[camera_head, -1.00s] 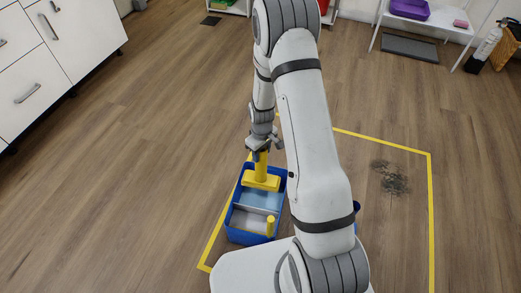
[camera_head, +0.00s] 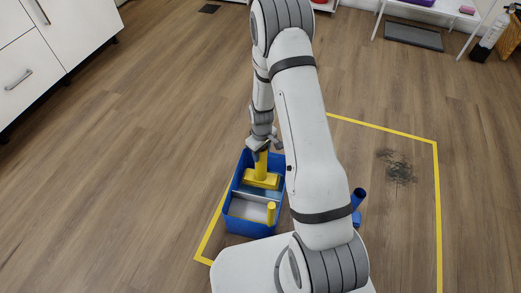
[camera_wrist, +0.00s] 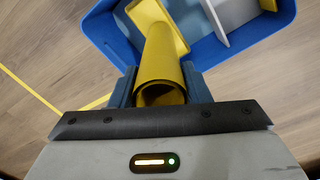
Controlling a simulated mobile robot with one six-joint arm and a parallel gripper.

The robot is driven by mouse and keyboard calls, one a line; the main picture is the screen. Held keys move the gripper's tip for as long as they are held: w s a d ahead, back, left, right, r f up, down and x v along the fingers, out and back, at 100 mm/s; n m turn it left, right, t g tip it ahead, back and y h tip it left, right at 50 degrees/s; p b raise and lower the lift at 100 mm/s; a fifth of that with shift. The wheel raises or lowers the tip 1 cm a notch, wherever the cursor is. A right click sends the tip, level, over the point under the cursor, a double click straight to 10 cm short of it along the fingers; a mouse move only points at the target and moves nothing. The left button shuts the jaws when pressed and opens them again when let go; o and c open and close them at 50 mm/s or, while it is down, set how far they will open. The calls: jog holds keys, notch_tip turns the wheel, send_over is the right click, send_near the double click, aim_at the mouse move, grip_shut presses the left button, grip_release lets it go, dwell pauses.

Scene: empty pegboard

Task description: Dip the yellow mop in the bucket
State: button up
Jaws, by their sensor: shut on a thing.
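The yellow mop has a short upright handle (camera_head: 262,163) and a flat rectangular head (camera_head: 261,180). The blue bucket (camera_head: 248,228) stands on the floor, with a divider, a light blue far compartment and a pale grey near compartment. My gripper (camera_head: 262,144) is shut on the top of the mop handle above the far compartment. The mop head is within the bucket's outline there; its depth is hard to tell. In the wrist view the handle (camera_wrist: 162,65) sits between my fingers, with its hollow end facing the camera and the bucket rim (camera_wrist: 232,50) beyond.
A yellow cylinder (camera_head: 270,212) stands at the bucket's near right corner. A blue object (camera_head: 357,204) stands right of my arm, partly hidden. Yellow tape (camera_head: 437,200) outlines a floor area with a dark dirt patch (camera_head: 399,171). White cabinets (camera_head: 50,50) stand at upper left.

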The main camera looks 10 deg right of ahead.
jog(key=shift+f+b, duration=2.55)
jog(key=shift+f, duration=1.5)
jog(key=shift+r, duration=0.1)
notch_tip(320, 180, up, 20)
jog(key=p, duration=1.4)
send_over(261, 163)
jog(key=w, duration=0.2)
jog(key=shift+d, duration=0.35)
